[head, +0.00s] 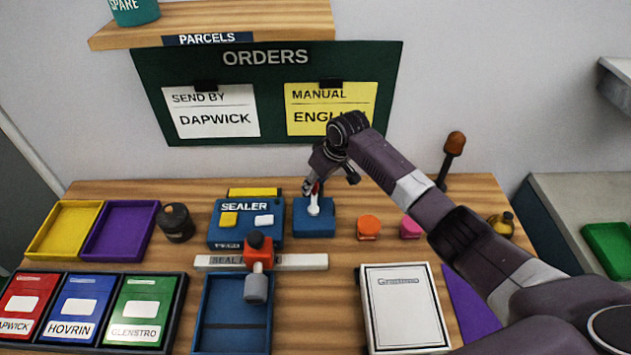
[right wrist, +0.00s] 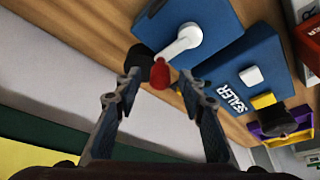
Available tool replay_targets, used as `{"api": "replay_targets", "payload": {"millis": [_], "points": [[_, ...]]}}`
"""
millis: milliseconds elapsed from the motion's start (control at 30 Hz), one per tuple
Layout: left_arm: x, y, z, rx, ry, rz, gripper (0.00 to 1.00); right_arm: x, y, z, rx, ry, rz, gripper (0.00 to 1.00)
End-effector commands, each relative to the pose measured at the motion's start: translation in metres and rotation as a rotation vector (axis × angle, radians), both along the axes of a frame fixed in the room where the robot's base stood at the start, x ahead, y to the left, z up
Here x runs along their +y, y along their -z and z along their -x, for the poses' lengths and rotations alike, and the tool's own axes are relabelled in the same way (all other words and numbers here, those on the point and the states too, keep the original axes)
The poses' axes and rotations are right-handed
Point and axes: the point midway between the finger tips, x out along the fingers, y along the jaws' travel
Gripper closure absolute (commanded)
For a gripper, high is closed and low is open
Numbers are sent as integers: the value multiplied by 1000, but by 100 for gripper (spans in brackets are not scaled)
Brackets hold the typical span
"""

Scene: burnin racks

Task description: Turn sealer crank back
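The sealer crank is a white arm (head: 314,207) with a red knob on a blue box (head: 318,226), right of the blue sealer unit (head: 228,237). The white arm also shows in the right wrist view (right wrist: 181,42), with the red knob (right wrist: 159,76) at its end. My right gripper (head: 329,185) is over the crank from behind. In the right wrist view its two fingers (right wrist: 160,80) stand apart on either side of the red knob, with gaps visible. Whether a finger touches the knob I cannot tell. My left gripper is not in view.
A red and grey handled piece (head: 257,265) stands at the white sealer bar (head: 305,262). An orange knob (head: 368,228) and a pink one (head: 410,228) are right of the crank box. A dark jar (head: 176,222) stands left. A white-covered binder (head: 402,310) lies in front.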

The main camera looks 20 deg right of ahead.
Motion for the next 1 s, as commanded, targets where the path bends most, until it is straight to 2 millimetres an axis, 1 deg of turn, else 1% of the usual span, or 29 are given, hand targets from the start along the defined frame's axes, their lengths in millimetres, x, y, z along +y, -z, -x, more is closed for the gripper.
{"api": "replay_targets", "payload": {"millis": [133, 333, 467, 767, 1000], "points": [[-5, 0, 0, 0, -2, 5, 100, 0, 0, 0, 0, -1, 0, 64], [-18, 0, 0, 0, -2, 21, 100, 0, 0, 0, 0, -1, 0, 86], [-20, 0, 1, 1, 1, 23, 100, 0, 0, 0, 0, -1, 0, 100], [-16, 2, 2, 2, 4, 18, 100, 1, 0, -1, 0, -24, 0, 100], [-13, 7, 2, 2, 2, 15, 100, 6, 1, -3, 1, -138, -1, 100]]}}
